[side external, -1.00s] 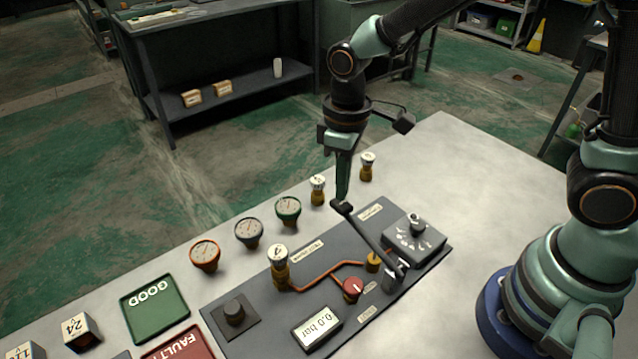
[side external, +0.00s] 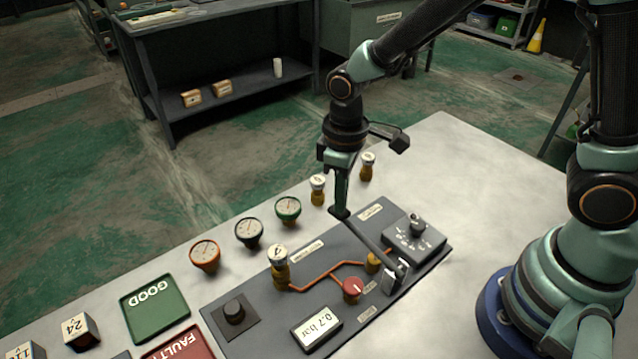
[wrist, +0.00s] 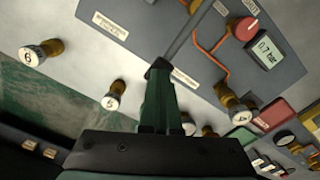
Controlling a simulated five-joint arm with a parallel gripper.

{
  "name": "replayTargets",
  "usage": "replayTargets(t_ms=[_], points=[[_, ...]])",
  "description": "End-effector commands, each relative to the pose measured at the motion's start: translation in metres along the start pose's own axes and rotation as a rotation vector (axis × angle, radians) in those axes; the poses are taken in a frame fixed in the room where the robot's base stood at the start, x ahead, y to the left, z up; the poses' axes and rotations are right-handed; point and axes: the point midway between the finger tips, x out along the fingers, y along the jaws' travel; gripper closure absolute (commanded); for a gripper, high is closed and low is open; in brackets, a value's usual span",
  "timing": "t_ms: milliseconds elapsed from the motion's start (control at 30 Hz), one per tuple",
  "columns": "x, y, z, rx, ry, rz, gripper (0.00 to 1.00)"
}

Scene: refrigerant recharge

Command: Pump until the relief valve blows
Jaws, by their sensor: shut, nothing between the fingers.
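My gripper (side external: 340,208) is shut and empty, its fingertips at the top end of the black pump lever (side external: 372,238), seeming to touch it. In the wrist view the closed fingers (wrist: 158,80) point at the lever's dark end. The relief valve (side external: 279,262), a brass piece with a numbered white cap, stands upright at the left end of the copper pipe; it also shows in the wrist view (wrist: 232,102). The display (side external: 317,328) reads 0.7 bar. A red knob (side external: 353,288) sits on the pipe's branch. No blowing shows at the valve.
A selector dial (side external: 416,238) sits at the panel's right end and a black socket (side external: 234,312) at its left. Three gauges (side external: 249,232) and two spare valves (side external: 318,190) stand behind the panel. The green GOOD tray (side external: 155,306) and red FAULTY tray (side external: 180,345) lie left.

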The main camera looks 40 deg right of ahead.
Motion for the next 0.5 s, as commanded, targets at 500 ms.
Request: replayTargets(t_ms=[500], points=[[0.018, 0.000, 0.002, 0.000, -0.005, -0.001, 1.00]])
